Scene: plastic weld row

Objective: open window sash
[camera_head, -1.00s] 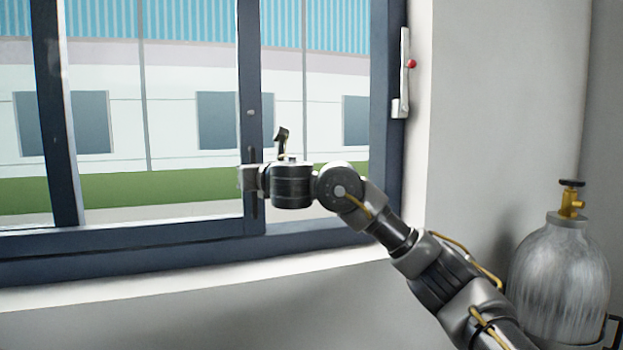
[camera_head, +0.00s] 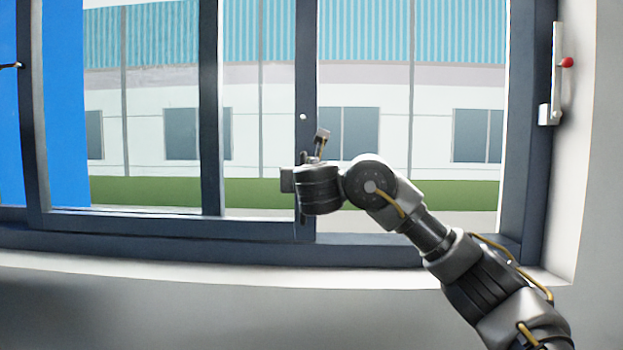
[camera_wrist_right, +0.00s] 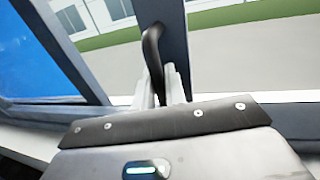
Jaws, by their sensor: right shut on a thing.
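The window sash (camera_head: 307,75) is a dark blue-grey framed pane; its right stile stands mid-picture in the head view, well left of the right jamb (camera_head: 520,130). A wide gap lies between stile and jamb. My right gripper (camera_head: 290,180) is at the lower part of this stile. In the right wrist view its two pale fingers (camera_wrist_right: 162,88) are shut on the black sash handle (camera_wrist_right: 152,45), whose curved upper end sticks out above them. In the head view my gripper hides most of the handle. My left gripper is not in view.
A white latch bar with a red knob (camera_head: 566,62) is on the right jamb. Another dark upright (camera_head: 210,120) stands left of the sash stile. A blue panel (camera_head: 62,110) shows at far left. The pale sill (camera_head: 200,275) is clear.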

